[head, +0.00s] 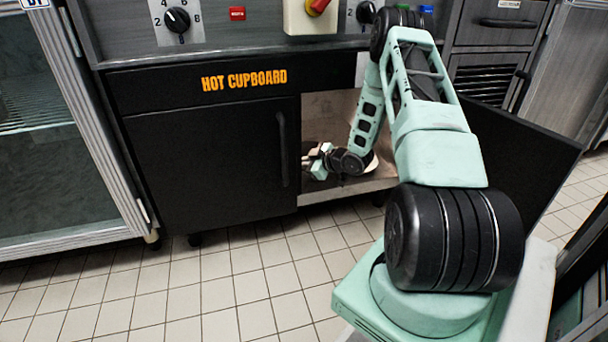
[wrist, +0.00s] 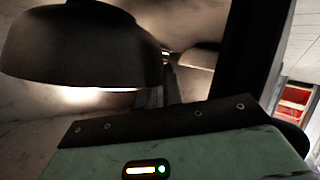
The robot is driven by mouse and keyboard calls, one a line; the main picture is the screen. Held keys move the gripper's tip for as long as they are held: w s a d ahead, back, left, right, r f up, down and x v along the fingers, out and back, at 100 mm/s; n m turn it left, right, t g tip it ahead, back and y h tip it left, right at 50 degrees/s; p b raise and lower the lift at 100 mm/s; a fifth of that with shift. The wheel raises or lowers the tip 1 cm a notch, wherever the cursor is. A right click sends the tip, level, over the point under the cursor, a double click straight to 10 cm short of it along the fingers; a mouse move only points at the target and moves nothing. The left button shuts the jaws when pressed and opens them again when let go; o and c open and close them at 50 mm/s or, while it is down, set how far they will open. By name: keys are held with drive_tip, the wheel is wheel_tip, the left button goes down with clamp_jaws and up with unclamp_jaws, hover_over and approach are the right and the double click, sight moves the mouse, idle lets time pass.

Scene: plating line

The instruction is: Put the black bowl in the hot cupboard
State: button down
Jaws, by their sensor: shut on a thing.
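The hot cupboard (head: 205,155) is black with orange lettering. Its left door is shut and its right door (head: 525,155) stands open. My gripper (head: 318,161) is inside the lit right-hand opening, near the left edge. In the wrist view the black bowl (wrist: 80,45) fills the upper left, and my gripper (wrist: 168,85) is shut on its right edge. A bright strip shows beneath the bowl, and I cannot tell whether it touches the cupboard floor. In the head view I cannot make the bowl out.
The cupboard floor (head: 345,189) shows bare below my gripper. The cupboard's left door edge is close beside it. A brownish rounded shape (wrist: 198,55) lies beyond the bowl in the wrist view, unclear. A glass-fronted unit (head: 60,130) stands left. The tiled floor in front is clear.

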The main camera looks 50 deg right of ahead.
drive_tip(key=shift+f+b, duration=0.4)
drive_tip(key=shift+f, duration=0.7)
drive_tip(key=shift+f, duration=0.2)
drive_tip(key=c, duration=1.6)
unclamp_jaws()
drive_tip(key=shift+o, duration=0.2)
drive_tip(key=shift+r, duration=0.1)
